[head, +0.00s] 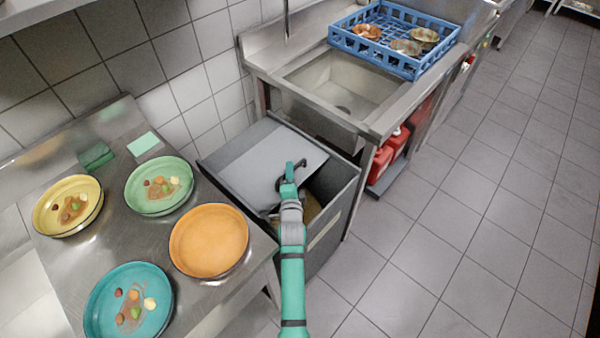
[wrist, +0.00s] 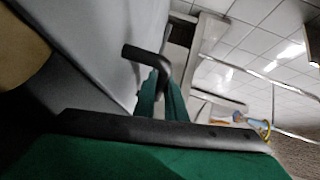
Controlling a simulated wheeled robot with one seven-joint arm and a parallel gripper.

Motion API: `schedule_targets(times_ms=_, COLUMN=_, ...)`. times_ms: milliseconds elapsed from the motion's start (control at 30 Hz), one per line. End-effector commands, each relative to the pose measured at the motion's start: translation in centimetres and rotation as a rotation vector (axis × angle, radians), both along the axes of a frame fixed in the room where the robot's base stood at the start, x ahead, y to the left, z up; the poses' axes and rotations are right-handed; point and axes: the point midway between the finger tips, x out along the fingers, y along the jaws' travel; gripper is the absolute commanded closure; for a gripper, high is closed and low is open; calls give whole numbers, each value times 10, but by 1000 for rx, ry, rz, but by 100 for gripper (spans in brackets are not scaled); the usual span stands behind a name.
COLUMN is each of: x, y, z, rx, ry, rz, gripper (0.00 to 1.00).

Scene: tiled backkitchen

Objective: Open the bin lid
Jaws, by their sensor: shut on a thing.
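The grey bin (head: 335,212) stands on the floor between the steel table and the sink unit. Its light grey lid (head: 245,160) is tilted up, partly open. A gap along the bin's right and front shows the dark inside and something brown. My green gripper (head: 289,176) is over the bin, shut on the lid's black handle (wrist: 148,56). In the wrist view the lid (wrist: 95,40) fills the upper left, and the green finger is against the handle. The grip itself is partly hidden.
The steel table (head: 130,240) at left holds a yellow plate (head: 70,185), green plate (head: 140,198), teal plate (head: 105,310) and orange plate (head: 208,225). Behind the bin is a sink (head: 345,80) with a blue rack (head: 385,60). Red canisters (head: 380,163) sit beneath. The floor right is clear.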

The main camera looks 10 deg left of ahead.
Motion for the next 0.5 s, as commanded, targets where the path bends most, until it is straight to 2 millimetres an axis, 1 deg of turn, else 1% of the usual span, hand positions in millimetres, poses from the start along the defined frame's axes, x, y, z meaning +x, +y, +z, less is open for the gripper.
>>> schedule_targets(times_ms=33, x=0, y=-1, z=-3, rx=-3, ry=6, rz=-4, gripper=100)
schedule_targets(times_ms=333, x=0, y=0, z=-3, rx=-2, ry=6, rz=-2, gripper=100)
schedule_targets(times_ms=367, x=0, y=0, z=-3, rx=-2, ry=6, rz=-2, gripper=84)
schedule_targets(times_ms=400, x=0, y=1, z=-3, rx=-2, ry=5, rz=-1, gripper=75)
schedule_targets(times_ms=433, x=0, y=1, z=-3, rx=-2, ry=5, rz=-1, gripper=71)
schedule_targets(times_ms=500, x=0, y=1, z=-2, rx=-2, ry=3, rz=-2, gripper=71)
